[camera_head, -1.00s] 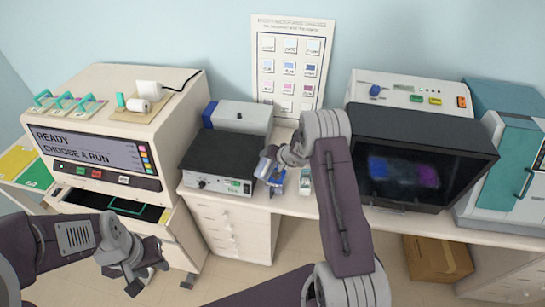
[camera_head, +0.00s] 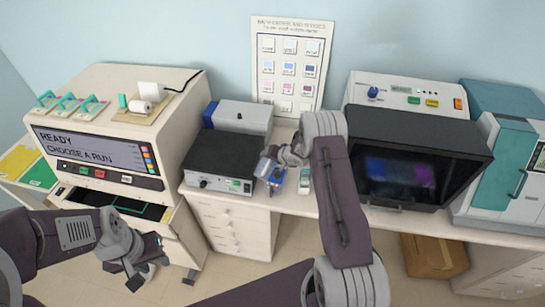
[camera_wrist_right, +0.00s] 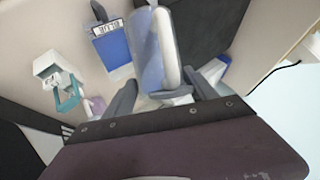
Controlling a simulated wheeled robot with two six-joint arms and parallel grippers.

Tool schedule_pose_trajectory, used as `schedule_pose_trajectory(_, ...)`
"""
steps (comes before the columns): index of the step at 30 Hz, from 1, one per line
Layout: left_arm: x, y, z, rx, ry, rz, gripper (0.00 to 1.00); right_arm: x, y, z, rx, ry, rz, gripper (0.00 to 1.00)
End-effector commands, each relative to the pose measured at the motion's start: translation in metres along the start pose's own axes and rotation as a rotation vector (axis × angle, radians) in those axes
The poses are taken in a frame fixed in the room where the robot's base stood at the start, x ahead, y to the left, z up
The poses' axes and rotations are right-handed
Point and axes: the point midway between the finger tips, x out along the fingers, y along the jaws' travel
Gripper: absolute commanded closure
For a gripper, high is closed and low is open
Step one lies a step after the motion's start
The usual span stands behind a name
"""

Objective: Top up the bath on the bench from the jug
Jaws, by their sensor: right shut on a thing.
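My right gripper (camera_wrist_right: 163,92) is shut on the upright white handle of the jug (camera_wrist_right: 150,45), a clear vessel with a bluish tint. A blue vessel with a lettered label, seemingly the bath (camera_wrist_right: 112,48), stands close beside the jug in the wrist view. Blue also shows below the gripper in the head view, but jug and bath are hard to separate there. My left gripper (camera_head: 145,277) is empty, its fingers apart, at lower left.
A small white and teal item (camera_head: 304,178) stands right of the right gripper. The black-topped box (camera_head: 218,160) is on the left, a dark-hooded cabinet (camera_head: 415,150) on the right. A staining machine (camera_head: 100,150) with an open drawer stands at far left.

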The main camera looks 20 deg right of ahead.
Motion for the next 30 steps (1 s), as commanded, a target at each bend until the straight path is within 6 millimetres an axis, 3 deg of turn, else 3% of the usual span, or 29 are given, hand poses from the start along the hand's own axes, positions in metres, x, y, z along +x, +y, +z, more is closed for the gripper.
schedule_pose_trajectory(30, -0.032, 0.001, -0.003, 0.0, 0.0, 0.0, 0.64, -0.001, 0.001, 0.0, 0.029, -0.031, -0.013, 0.93)
